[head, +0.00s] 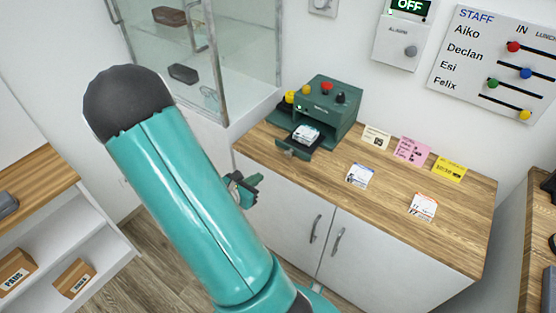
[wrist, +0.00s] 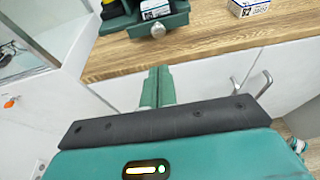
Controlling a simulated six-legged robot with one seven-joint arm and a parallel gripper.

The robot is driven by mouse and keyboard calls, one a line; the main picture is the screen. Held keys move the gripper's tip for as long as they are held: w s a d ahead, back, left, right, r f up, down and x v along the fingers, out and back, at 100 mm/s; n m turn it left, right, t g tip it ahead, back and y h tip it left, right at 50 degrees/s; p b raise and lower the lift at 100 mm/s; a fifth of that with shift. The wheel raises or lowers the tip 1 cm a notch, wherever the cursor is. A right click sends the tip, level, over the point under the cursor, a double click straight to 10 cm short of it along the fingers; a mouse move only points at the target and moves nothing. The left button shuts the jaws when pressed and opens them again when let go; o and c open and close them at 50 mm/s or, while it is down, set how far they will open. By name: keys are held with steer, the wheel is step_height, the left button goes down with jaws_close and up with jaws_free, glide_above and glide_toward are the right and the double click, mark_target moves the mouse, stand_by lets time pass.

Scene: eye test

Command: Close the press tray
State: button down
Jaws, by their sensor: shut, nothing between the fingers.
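The green press (head: 325,104) stands on the wooden counter near its back left in the head view. Its tray (head: 294,147) is pulled out at the front, with a white item (head: 307,133) lying in it. In the head view my gripper (head: 252,184) is partly hidden behind my arm.
The counter (head: 300,175) carries small boxes (head: 359,175) (head: 423,206) and upright cards (head: 411,150) to the right of the press. Cabinet doors with handles (head: 338,240) lie below. A glass case (head: 240,60) stands at the left.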

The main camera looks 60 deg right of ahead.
glide_toward(301, 139)
steer(key=a+f, duration=0.3)
steer(key=shift+w+a+f, duration=0.2)
steer(key=shift+w+a, duration=0.1)
steer(key=shift+d, duration=0.5)
steer(key=shift+d, duration=0.1)
steer(key=shift+s+d, duration=0.1)
steer(key=shift+d, duration=0.15)
steer(key=d, duration=0.4)
steer(key=s+d, duration=0.1)
steer(key=d, duration=0.6)
steer(key=shift+s+d, duration=0.35)
steer(key=shift+s, duration=0.05)
steer(key=shift+s+d+r, duration=0.1)
steer(key=shift+d+r, duration=0.05)
steer(key=shift+d, duration=0.15)
